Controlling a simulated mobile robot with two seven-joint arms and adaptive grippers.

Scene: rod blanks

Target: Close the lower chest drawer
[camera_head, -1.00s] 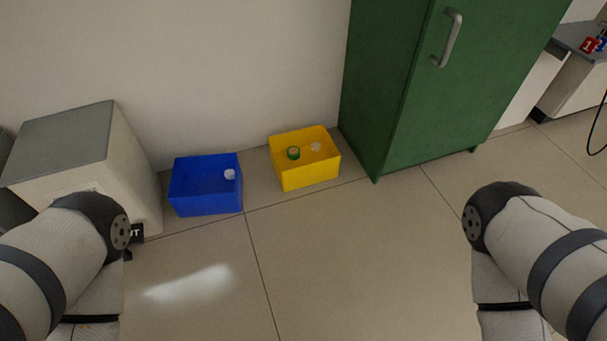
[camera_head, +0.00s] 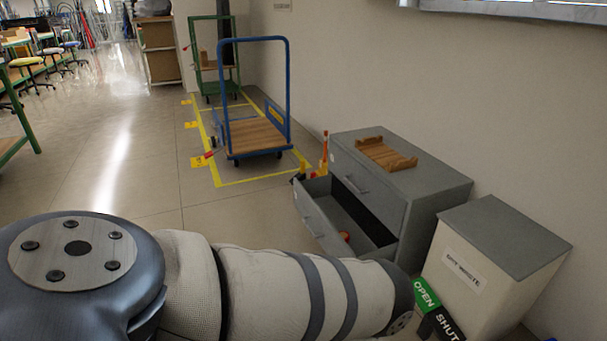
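A grey chest (camera_head: 425,190) stands against the wall at the right of the view. Its lower drawer (camera_head: 318,222) is pulled out to the left, and a small orange-red item (camera_head: 345,237) lies inside it. The upper drawer (camera_head: 352,172) looks shut and has a bar handle. A wooden tray (camera_head: 386,154) rests on top of the chest. One of my arms crosses the bottom of the view, in front of the drawer's near side. Neither gripper shows.
A white bin with a grey lid (camera_head: 490,260) stands right of the chest, with green OPEN (camera_head: 425,294) and black SHUT signs by it. A blue cart (camera_head: 255,137) stands on yellow-marked floor behind. The floor left of the drawer (camera_head: 140,205) is clear.

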